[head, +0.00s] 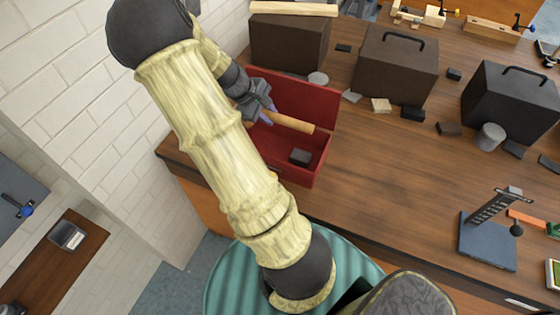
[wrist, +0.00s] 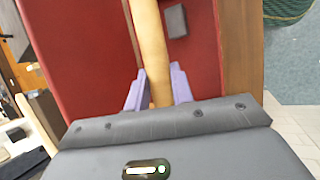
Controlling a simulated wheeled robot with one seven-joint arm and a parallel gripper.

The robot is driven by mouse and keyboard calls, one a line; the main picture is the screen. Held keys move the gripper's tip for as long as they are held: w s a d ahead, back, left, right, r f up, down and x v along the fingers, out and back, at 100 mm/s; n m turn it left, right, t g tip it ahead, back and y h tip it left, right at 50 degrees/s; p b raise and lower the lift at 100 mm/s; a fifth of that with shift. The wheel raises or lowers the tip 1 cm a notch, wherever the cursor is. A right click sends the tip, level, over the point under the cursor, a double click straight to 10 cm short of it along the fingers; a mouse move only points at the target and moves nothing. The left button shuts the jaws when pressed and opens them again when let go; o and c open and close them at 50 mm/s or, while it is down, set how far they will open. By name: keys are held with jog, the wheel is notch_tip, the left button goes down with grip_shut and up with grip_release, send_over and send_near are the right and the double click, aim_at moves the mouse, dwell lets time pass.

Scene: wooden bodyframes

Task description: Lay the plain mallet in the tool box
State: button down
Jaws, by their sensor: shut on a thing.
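The red tool box (head: 290,90) stands open at the left end of the wooden bench. My gripper (head: 266,112) is over the box, its purple fingers shut around a light wooden handle, which I take to be the plain mallet (head: 294,123). The handle points to the right, over the box. In the wrist view the mallet (wrist: 150,45) runs between the two fingers (wrist: 157,92), with the red box (wrist: 80,45) behind it. I cannot make out the mallet's head. I cannot tell whether the handle touches the box. A small dark block (head: 300,157) lies inside the box.
Several dark cases, two with handles (head: 397,60) (head: 512,100), stand behind and right of the box. Small blocks and grey cylinders (head: 490,137) lie among them. A blue-based stand (head: 488,240) is at the right. The bench's front middle (head: 390,190) is clear.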

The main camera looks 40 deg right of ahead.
jog(key=shift+f+b, duration=0.3)
jog(key=shift+f, duration=0.4)
jog(key=shift+f+p, duration=0.75)
jog(key=shift+f, duration=2.1)
notch_tip(320, 180, down, 4)
jog(key=shift+f+p, duration=0.1)
jog(key=shift+p, duration=0.45)
jog(key=shift+f+b, duration=0.35)
jog(key=shift+f, duration=0.15)
